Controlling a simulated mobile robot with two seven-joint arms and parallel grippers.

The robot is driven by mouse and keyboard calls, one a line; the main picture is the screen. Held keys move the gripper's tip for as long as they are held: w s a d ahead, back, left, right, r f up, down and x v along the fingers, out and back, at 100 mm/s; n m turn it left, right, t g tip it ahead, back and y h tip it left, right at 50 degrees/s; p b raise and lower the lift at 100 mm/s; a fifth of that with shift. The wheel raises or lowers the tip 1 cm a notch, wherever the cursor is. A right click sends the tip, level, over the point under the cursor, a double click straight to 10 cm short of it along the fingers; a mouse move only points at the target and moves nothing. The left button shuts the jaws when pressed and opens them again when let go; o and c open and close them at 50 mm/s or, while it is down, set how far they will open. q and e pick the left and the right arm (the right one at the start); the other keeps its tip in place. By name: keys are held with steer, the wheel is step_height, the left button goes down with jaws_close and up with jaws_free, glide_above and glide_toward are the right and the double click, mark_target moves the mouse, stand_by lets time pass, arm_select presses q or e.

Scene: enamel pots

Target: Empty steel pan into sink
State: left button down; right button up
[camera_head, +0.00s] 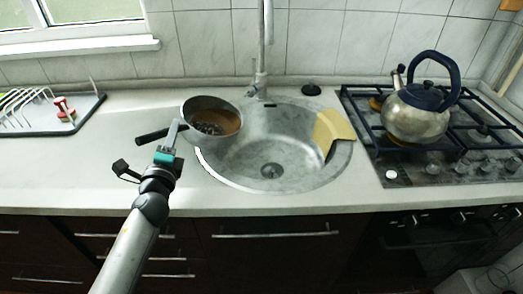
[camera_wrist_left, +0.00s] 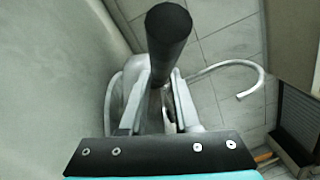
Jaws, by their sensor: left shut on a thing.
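The steel pan (camera_head: 189,112) is at the left edge of the round steel sink (camera_head: 232,170), partly over the basin. Its inside faces the head camera and shows brown contents with dark bits at the lower left. The exact tilt is hard to tell. Its black handle (camera_head: 155,135) points left. My left gripper (camera_head: 177,135) is shut on the pan at its handle. In the left wrist view my left gripper (camera_wrist_left: 160,110) has the dark handle (camera_wrist_left: 168,45) rising between its fingers. My right gripper is not in view.
A tall faucet (camera_head: 261,50) stands behind the sink. A yellow cloth or board (camera_head: 335,128) lies over the sink's right rim. A kettle (camera_head: 415,113) stands on the gas hob at right. A dish rack (camera_head: 50,110) is at left. Counter left of the sink is mostly clear.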

arm_select(q)
steer(key=shift+d+r+m, duration=0.3)
steer(key=shift+d+r, duration=0.1)
steer(key=shift+d, duration=0.1)
steer(key=shift+s+d+r+m, duration=0.1)
steer(key=shift+d+m, duration=0.2)
steer(key=shift+d, duration=0.05)
steer(key=shift+d, duration=0.1)
steer(key=shift+d+r+m, duration=0.1)
steer(key=shift+d+m, duration=0.15)
steer(key=shift+m, duration=0.05)
steer(key=shift+s+d, duration=0.15)
steer(key=shift+d, duration=0.25)
steer(key=shift+m, duration=0.3)
